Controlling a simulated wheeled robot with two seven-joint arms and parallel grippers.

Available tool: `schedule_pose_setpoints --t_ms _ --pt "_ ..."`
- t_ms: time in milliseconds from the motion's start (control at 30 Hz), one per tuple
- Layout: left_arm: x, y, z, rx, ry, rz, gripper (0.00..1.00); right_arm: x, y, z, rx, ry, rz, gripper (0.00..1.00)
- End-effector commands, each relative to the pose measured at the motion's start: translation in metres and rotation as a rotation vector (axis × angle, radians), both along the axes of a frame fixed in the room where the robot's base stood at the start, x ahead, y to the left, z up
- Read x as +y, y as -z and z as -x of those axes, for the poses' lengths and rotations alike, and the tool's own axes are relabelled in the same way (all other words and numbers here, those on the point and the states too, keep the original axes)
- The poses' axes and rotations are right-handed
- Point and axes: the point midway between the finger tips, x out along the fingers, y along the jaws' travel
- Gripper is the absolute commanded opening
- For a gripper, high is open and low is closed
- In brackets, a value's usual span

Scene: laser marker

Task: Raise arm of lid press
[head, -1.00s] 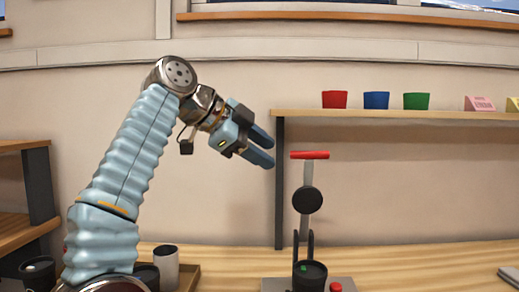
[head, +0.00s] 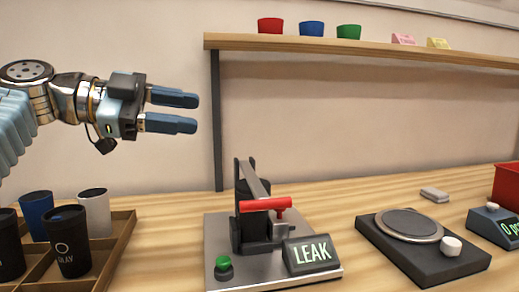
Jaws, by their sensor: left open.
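The lid press (head: 222,228) stands on the bench on a grey metal base. Its arm (head: 255,180) is tilted down toward me, and the red crossbar handle (head: 264,204) is low, just above the base. Dark parts behind and under the arm are partly hidden; I cannot tell if a cup sits there. My left gripper (head: 196,111) is open and empty, up and left of the press, fingers pointing right. It is apart from the handle. My right gripper is not in view.
A wooden tray (head: 124,238) with several cups is at the left. A LEAK display (head: 312,254) and a green button (head: 223,264) are on the press base. A black scale-like plate (head: 420,262) stands at the right. A shelf (head: 330,46) runs above; its post is behind the press.

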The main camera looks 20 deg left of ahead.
Motion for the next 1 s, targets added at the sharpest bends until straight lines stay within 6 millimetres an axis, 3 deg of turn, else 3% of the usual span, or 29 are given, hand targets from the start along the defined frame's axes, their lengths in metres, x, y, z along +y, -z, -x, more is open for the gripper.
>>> schedule_pose_setpoints --t_ms 33,233,367,700,1000 --pt "0.002 0.016 0.011 -0.032 0.017 0.053 0.44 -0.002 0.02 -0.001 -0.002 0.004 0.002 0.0" --pt "0.0 0.011 0.023 -0.099 0.051 0.148 0.44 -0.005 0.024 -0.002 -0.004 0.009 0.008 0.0" --pt "-0.017 0.009 0.012 -0.097 0.053 0.146 0.44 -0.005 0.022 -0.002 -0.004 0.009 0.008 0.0" --pt "-0.081 0.009 -0.032 -0.095 0.052 0.145 0.44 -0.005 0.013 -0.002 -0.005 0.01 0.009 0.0" --pt "-0.109 0.01 -0.051 -0.096 0.051 0.144 0.44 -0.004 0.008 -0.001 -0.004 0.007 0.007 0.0"
